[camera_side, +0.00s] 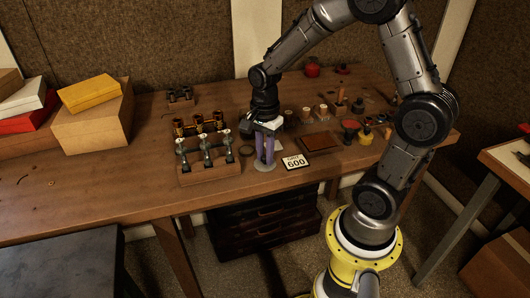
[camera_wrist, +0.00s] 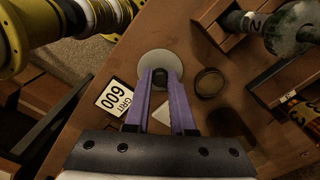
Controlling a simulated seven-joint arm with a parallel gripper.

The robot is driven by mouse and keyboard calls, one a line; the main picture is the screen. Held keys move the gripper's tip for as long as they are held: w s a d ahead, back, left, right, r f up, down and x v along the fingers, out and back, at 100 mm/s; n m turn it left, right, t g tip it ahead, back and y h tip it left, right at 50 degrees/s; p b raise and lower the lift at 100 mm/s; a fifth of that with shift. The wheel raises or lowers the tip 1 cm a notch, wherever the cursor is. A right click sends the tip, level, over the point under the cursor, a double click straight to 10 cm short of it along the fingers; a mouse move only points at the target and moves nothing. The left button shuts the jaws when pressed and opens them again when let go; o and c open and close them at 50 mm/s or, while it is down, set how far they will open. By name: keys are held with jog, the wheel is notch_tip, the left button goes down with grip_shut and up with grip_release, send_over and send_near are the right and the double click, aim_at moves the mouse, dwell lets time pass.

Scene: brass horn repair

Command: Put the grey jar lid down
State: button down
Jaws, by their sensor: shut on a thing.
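The grey jar lid is a flat, light grey disc with a dark knob in its middle. In the side view the lid (camera_side: 264,167) is low over the front of the workbench, between the valve rack and the grit card. In the wrist view the lid (camera_wrist: 148,62) lies at the fingertips. My gripper (camera_side: 265,158) points down, its purple fingers shut on the dark knob; the fingertips also show in the wrist view (camera_wrist: 160,76). I cannot tell whether the lid touches the wood.
A white "GRIT 600" card (camera_side: 295,161) lies right of the lid. A wooden rack (camera_side: 210,175) of valves stands to the left. A round dark container (camera_wrist: 209,83) is close beside the lid. A brown pad (camera_side: 320,142) lies behind the card. The bench's front left is clear.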

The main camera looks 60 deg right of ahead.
jog(key=c, duration=0.8)
grip_release()
jog(key=shift+o, duration=0.2)
notch_tip(320, 180, up, 12)
jog(key=s+a+r+n+t, duration=0.1)
jog(key=s+a+n, duration=0.3)
jog(key=n, duration=0.6)
jog(key=s+a+r+n+t, duration=0.2)
jog(key=s+a+n+t, duration=0.2)
jog(key=s+n, duration=0.5)
jog(key=shift+n+t, duration=0.3)
jog(key=shift+n, duration=0.1)
jog(key=shift+r, duration=0.1)
